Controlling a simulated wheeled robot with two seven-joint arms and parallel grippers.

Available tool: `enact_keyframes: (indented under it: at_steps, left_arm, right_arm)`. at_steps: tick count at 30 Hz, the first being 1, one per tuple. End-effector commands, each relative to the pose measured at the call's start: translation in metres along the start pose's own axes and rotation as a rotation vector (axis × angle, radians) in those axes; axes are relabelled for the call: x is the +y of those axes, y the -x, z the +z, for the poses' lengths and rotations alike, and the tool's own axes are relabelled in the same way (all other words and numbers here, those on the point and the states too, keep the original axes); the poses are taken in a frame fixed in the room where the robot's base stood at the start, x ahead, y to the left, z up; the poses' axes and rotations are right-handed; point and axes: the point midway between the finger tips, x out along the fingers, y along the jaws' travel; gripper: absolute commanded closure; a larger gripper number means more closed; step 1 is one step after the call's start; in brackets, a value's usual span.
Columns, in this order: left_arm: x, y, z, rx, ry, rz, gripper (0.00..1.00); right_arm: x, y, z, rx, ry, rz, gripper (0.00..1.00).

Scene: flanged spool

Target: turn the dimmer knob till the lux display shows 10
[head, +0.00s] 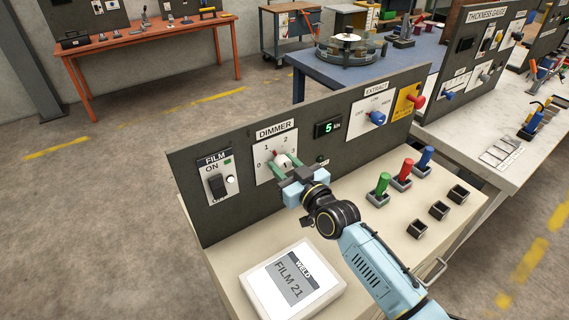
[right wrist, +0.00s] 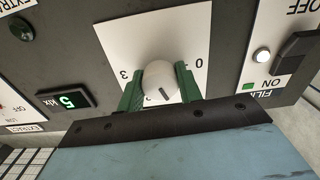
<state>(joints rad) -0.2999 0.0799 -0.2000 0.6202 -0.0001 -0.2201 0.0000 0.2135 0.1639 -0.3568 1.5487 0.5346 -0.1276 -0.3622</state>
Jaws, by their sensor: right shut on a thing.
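The dimmer knob is a pale round knob (right wrist: 159,80) with a dark line on its face, on a white dial plate (head: 264,172) marked with numbers under the label DIMMER. In the head view the knob (head: 285,160) is partly hidden by my gripper. My right gripper (head: 282,169) is shut on the knob, with a green finger on each side of it in the right wrist view (right wrist: 160,90). The lux display (head: 327,127) right of the dial shows a green 5; it also shows in the right wrist view (right wrist: 67,100). My left gripper is not in view.
Left of the dial is a FILM switch (head: 217,185) with a lit white lamp. Right are a blue EXTRACT knob (head: 377,117) and a red knob (head: 417,99) on yellow. A FILM 21 box (head: 330,289) and green, red and blue handles (head: 402,173) stand on the bench.

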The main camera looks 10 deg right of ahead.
Motion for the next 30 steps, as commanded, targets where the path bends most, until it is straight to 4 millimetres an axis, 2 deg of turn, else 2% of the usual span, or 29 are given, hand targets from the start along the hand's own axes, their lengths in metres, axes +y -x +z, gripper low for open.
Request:
enact_keyframes:
  at_steps: [18,30]
  left_arm:
    - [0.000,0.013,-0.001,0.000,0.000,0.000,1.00]
    - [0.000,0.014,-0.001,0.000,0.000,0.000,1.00]
  right_arm:
    - [-0.001,0.000,0.000,-0.001,-0.563,0.000,0.88]
    - [-0.001,0.000,0.000,-0.001,-0.790,0.000,0.88]
